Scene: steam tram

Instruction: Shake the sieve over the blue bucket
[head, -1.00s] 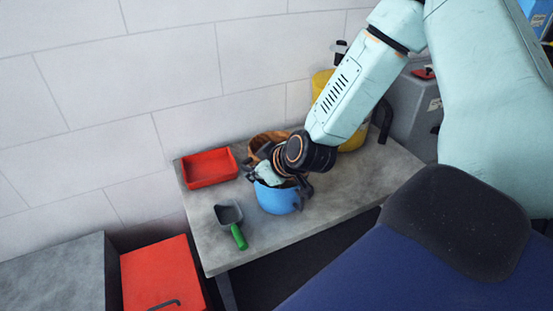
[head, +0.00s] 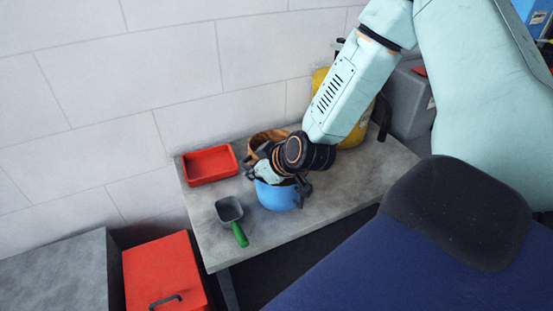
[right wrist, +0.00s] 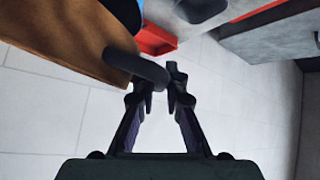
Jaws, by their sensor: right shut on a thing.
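The blue bucket (head: 278,198) stands on the grey table, below my right gripper (head: 277,179). A brown rounded rim (head: 262,139), which looks like the sieve, shows behind the gripper and above the bucket's back side. In the right wrist view a brown curved wall (right wrist: 75,38) fills the upper left, with a dark rounded bar (right wrist: 137,66) at its edge, close to the fingertips. My right gripper (right wrist: 160,88) is shut on what looks like this bar, the sieve's handle. The gripper and wrist hide much of the sieve and the bucket's opening. My left gripper is not in view.
A red tray (head: 210,166) and a scoop with a green handle (head: 239,233) lie on the table (head: 330,203) to the left. A yellow container (head: 357,132) stands behind my right arm. A red box (head: 163,273) is at lower left. The table's front right is clear.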

